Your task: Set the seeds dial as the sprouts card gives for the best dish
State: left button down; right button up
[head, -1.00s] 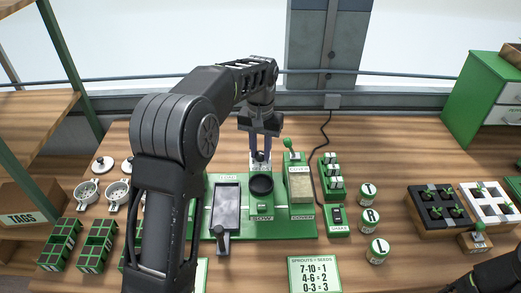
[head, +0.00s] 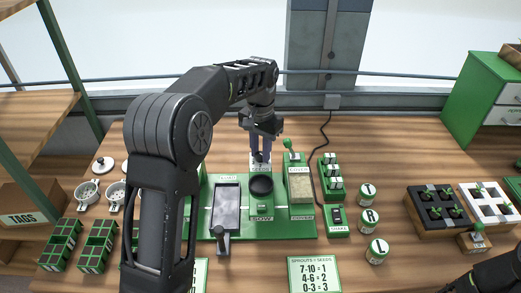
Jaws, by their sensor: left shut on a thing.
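The sprouts card (head: 314,275) lies at the front of the table and reads 7-10 = 1, 4-6 = 2, 0-3 = 3. My left gripper (head: 261,157) points down at the back of the green seeder board (head: 275,227). It is shut on a small dark knob on a white-faced dial (head: 254,167), which I take for the seeds dial; its setting is too small to read.
The board holds a dark tray (head: 227,206), a black bowl (head: 261,186) and a cover box (head: 300,188). A green shake switch box (head: 336,219) and several lettered jars (head: 370,216) stand to its right. Green cell trays (head: 97,244) and white strainers (head: 88,193) are at left.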

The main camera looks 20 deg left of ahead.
aim_at(261, 153)
pick_arm(q)
jog(key=m, duration=0.4)
jog(key=shift+m, duration=0.3)
jog(key=m+p, duration=0.1)
jog(key=m, duration=0.3)
dwell(0.3)
jog(key=c, duration=1.2)
grip_release()
notch_tip(261, 153, up, 8)
jog(key=shift+f, duration=0.1)
